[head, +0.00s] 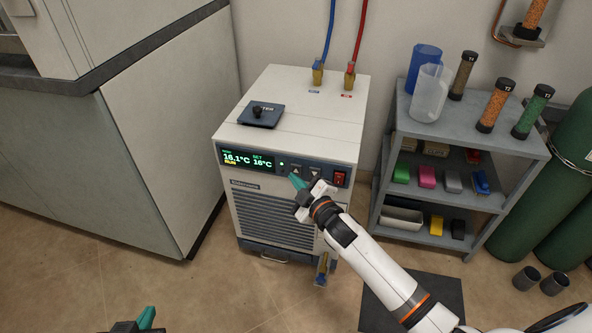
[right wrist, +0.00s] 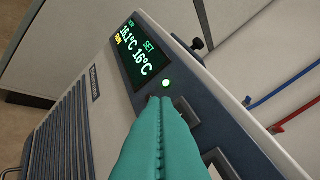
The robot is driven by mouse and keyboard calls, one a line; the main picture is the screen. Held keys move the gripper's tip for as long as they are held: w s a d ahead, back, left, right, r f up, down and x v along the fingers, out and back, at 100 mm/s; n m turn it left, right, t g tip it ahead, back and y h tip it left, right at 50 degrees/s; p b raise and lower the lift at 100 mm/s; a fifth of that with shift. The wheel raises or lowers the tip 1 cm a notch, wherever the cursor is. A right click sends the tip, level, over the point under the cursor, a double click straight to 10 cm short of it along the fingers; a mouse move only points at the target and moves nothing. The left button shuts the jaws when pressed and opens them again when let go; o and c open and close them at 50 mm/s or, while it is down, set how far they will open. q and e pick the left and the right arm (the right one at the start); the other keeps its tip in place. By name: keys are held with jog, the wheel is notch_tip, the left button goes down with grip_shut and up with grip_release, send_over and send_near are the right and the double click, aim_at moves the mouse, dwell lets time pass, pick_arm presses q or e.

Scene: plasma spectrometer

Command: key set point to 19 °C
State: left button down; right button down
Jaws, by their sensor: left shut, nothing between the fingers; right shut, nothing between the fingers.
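The chiller (head: 290,150) is a white box with a dark front panel. Its display (head: 248,160) reads 16.1°C, SET 16°C and RUN; the display also shows in the right wrist view (right wrist: 138,48). My left gripper (head: 147,316) is shut and empty, low at the bottom edge.
A red rocker switch (head: 340,178) sits at the panel's right end. A grey shelf (head: 462,140) with bottles and boxes stands to the right, beside green cylinders (head: 560,170). A cabinet (head: 170,130) stands to the left.

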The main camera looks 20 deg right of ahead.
pick_arm(q)
jog(key=shift+s+f, duration=0.1)
jog(key=shift+s, duration=0.05)
pick_arm(e)
jog(key=shift+w+d, duration=0.1)
jog(key=shift+w, duration=0.15)
dwell(0.5)
pick_arm(q)
jog(key=shift+s+a+f+g, duration=0.2)
jog(key=shift+s+f+g, duration=0.1)
jog(key=shift+g, duration=0.1)
pick_arm(e)
jog(key=shift+w+d, duration=0.1)
